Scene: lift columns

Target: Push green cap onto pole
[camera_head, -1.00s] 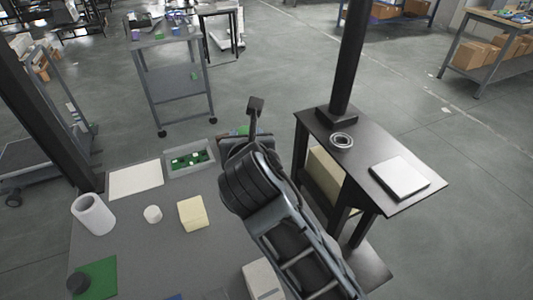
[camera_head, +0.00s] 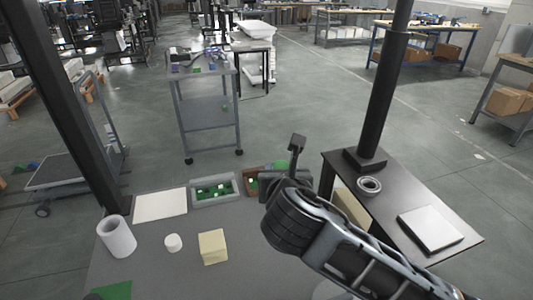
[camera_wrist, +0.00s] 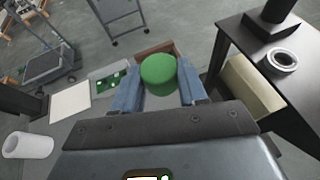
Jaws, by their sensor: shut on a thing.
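The green cap (camera_wrist: 158,70) is a round disc between the two blue-grey fingers of my gripper (camera_wrist: 158,88) in the wrist view. The gripper is shut on it, in the air. In the head view my gripper (camera_head: 280,178) shows near the middle, with only a green edge of the cap (camera_head: 281,165) visible behind it. A tall black pole (camera_head: 388,85) stands on a square base on the dark side table (camera_head: 440,212), to the right of the gripper and apart from it. Its top is out of frame. Another black pole (camera_head: 65,100) rises at the left.
The grey worktable (camera_head: 150,270) holds a white cylinder (camera_head: 117,237), a small white disc (camera_head: 173,243), a yellow block (camera_head: 213,247) and a tray of green pieces (camera_head: 214,190). A metal ring (camera_head: 369,185) and a pale flat box (camera_head: 430,229) lie on the side table.

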